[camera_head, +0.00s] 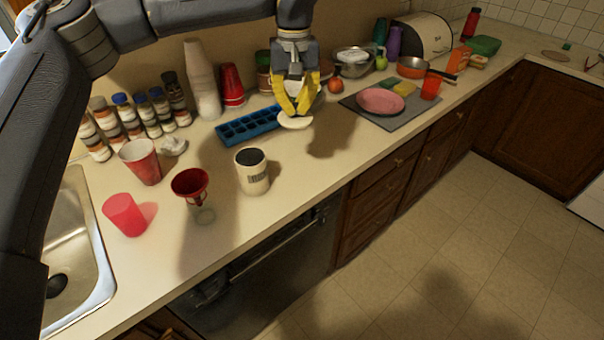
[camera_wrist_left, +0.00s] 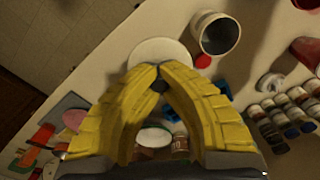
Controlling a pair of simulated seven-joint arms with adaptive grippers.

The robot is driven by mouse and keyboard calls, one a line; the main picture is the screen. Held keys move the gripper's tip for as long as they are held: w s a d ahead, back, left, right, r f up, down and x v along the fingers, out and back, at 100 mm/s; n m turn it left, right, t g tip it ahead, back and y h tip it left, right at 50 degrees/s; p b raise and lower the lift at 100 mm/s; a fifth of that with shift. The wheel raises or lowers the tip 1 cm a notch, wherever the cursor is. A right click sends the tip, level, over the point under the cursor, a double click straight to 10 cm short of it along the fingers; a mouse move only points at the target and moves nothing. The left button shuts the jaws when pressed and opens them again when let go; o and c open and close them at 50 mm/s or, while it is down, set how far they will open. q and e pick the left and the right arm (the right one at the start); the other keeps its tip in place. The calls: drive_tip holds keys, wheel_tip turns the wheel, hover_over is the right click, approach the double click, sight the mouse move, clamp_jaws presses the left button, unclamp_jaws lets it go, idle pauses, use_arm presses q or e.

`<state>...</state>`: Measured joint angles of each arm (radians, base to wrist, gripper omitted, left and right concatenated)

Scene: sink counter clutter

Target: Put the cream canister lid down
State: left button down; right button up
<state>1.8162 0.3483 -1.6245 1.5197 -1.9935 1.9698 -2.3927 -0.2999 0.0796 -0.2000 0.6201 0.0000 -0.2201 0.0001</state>
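The cream canister lid (camera_head: 295,123) is a pale round disc under the fingertips of my left gripper (camera_head: 297,108). The yellow fingers come together at the tips and are shut on it. The lid (camera_wrist_left: 160,50) also shows in the left wrist view, just beyond the closed fingertips (camera_wrist_left: 157,70). The lid seems to hang above the counter, with a shadow to its right; the exact height is hard to tell. The cream canister (camera_head: 256,180) stands upright and open, its dark inside showing, to the lower left of the lid. My right gripper is not in view.
A blue ice-cube tray (camera_head: 248,126) lies just left of the lid. A grey mat with a pink plate (camera_head: 380,101) lies right. Counter (camera_head: 300,160) between canister and mat is clear.

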use_arm(q)
drive_tip(key=shift+w+d+f+m, duration=0.25)
drive_tip(key=shift+w+d, duration=0.2)
drive_tip(key=shift+w+d+f+m, duration=0.2)
drive_tip(key=shift+w+d+m, duration=0.05)
drive_tip(key=shift+w+d, duration=0.15)
drive_tip(key=shift+w+f, duration=0.15)
drive_tip(key=shift+f, duration=0.05)
wheel_tip(320, 180, down, 20)
drive_tip(key=shift+w+d+r, duration=0.1)
drive_tip(key=shift+r, duration=0.1)
drive_tip(key=shift+f, duration=0.1)
drive_tip(key=c, duration=2.1)
unclamp_jaws()
drive_tip(key=o, duration=0.5)
wheel_tip(320, 180, up, 12)
